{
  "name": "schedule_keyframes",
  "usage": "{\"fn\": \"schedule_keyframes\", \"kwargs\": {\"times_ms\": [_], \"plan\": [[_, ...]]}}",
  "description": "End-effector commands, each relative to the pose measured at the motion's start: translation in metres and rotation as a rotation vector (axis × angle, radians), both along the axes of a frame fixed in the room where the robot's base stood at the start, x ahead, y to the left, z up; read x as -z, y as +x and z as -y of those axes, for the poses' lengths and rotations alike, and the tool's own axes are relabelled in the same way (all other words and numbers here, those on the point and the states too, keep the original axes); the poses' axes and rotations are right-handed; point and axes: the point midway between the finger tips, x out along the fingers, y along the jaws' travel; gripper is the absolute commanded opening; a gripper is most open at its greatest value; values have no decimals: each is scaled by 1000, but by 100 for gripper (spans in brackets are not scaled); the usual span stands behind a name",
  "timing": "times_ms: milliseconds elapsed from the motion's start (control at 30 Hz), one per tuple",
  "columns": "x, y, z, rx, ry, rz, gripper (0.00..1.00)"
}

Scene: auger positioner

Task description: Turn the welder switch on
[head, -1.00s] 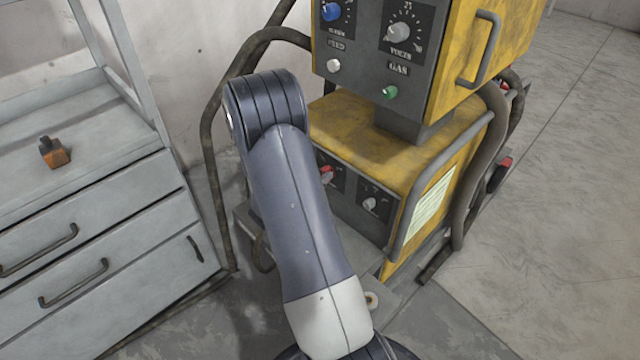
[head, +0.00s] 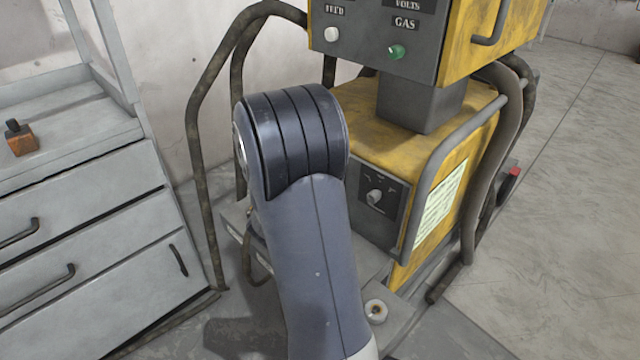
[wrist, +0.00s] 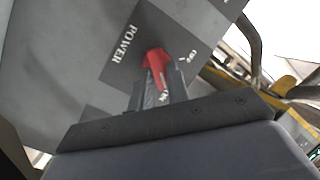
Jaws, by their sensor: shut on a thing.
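The yellow welder (head: 385,150) stands right of centre in the head view, its grey front panel facing me. In the wrist view its red power switch (wrist: 155,62) sits on a dark plate marked POWER, with small marks beside it. My gripper (wrist: 158,84) is shut on the red switch, one finger on each side of it. In the head view my arm hides the switch and my gripper. I cannot tell which setting the switch points to.
A grey knob (head: 374,196) sits on the welder's lower panel, right of my arm. A green knob (head: 396,52) and a white knob (head: 331,34) are on the upper unit. A grey drawer cabinet (head: 90,210) stands left. Hoses and a rail flank the welder.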

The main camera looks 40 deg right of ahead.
Motion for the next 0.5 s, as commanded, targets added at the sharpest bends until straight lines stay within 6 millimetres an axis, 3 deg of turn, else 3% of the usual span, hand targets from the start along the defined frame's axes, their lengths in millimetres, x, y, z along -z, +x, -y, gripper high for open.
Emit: {"fn": "schedule_keyframes", "kwargs": {"times_ms": [500], "plan": [[2,-1,0,0,10,92,0]]}}
